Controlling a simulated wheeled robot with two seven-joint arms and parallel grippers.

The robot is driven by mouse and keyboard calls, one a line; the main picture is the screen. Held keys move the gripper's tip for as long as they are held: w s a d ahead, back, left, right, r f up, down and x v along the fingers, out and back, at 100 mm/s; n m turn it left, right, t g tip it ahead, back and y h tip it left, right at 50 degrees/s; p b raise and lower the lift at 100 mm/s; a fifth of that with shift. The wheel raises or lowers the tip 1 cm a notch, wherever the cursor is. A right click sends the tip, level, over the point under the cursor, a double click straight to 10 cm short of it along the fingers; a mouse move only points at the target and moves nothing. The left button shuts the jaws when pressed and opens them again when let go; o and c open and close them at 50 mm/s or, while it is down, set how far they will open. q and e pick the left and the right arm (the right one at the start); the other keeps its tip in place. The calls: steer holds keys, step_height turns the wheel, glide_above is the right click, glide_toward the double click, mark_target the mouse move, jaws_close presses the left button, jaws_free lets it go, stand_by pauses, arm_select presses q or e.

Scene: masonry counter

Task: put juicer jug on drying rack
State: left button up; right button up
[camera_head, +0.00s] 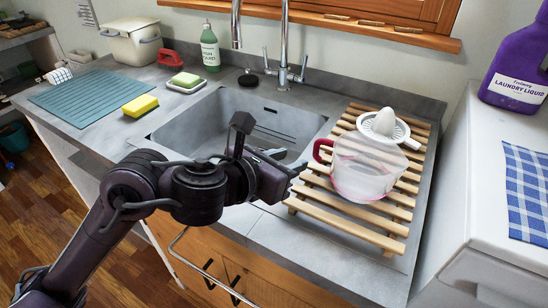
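The juicer jug (362,168), clear with a red handle on its left, sits on the wooden slatted drying rack (391,227) at the right of the sink. A white juicer top (388,127) lies behind it on the rack's far part. My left gripper (285,174) is in front of the sink, left of the jug and apart from its handle. Its fingers are partly hidden by the wrist, so I cannot see whether they are open. My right gripper is not in view.
The sink (230,110) with a tall tap (284,50) lies behind my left arm. A yellow sponge (140,105), a teal mat (80,97), and a green soap bottle (210,48) stand around it. A purple laundry bottle (518,65) stands on a white surface at the right.

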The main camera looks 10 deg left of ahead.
arm_select(q)
steer(key=v, duration=0.3)
steer(key=shift+s+a+r+p, duration=0.15)
steer(key=shift+s+p, duration=0.15)
steer(key=shift+s, duration=0.05)
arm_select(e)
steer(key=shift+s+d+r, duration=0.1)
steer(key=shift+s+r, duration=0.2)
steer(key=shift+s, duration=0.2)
